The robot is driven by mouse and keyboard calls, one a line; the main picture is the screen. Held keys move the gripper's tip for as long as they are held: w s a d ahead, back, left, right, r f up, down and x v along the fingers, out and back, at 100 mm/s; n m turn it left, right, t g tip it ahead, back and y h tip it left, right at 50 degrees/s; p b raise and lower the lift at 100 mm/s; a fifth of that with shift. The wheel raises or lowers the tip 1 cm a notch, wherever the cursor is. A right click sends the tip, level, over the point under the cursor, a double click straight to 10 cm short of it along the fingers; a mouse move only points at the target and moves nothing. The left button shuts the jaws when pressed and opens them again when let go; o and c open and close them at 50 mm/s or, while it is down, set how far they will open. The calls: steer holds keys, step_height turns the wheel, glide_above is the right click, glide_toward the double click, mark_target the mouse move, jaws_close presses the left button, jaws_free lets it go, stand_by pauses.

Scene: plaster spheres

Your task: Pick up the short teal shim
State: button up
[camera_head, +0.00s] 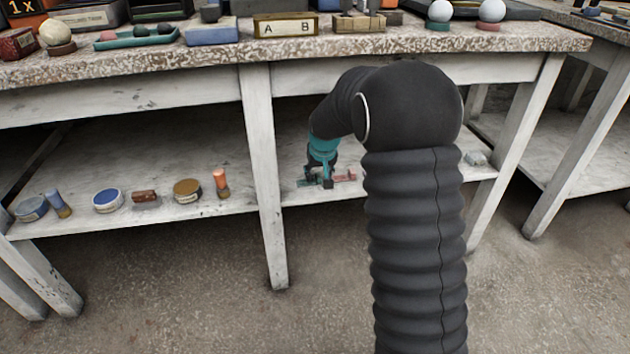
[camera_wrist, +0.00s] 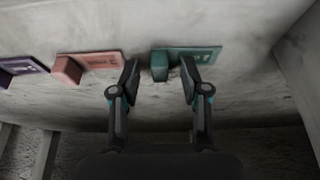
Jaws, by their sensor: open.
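A teal shim (camera_wrist: 159,66) shows in the wrist view as a small block at the left end of a flat teal plate (camera_wrist: 206,54) with dark markings; whether the two are one piece I cannot tell. My gripper (camera_wrist: 160,68) is open, with one finger on each side of the block. The right finger covers part of the plate. I see no contact with the block. In the head view my gripper (camera_head: 320,180) is low over the lower shelf, and a bit of teal (camera_head: 305,181) shows beside it.
A pink block with a pink plate (camera_wrist: 93,64) lies close left of the teal one, and a purple piece (camera_wrist: 22,67) lies farther left. A table leg (camera_head: 264,180) stands left of my arm. The lower shelf (camera_head: 150,172) sits under the tabletop (camera_head: 355,45).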

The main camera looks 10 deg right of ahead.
steer(key=shift+w+f, duration=0.1)
jaws_close()
stand_by(0.3)
